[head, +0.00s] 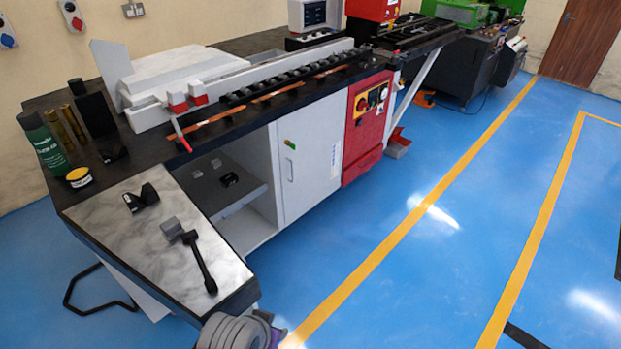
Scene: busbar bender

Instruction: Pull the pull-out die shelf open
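The die shelf (243,193) is a dark grey board with a lighter front edge, in the open compartment under the bench in the head view. Its front edge lies near the compartment's opening, left of the white cabinet door. A black die (229,180) and small grey blocks sit on it. Its rear and left parts are hidden by the bench top. Neither gripper's fingers show in this view. Only a grey, rounded part with some purple, which seems to be my own arm, shows at the bottom edge.
The bench's marble-look end (125,225) juts out in front of the compartment, with a black wrench-like tool (200,262) on it. A white door (303,170) and red control panel (367,125) stand to the right. The blue floor (345,240) before them is clear.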

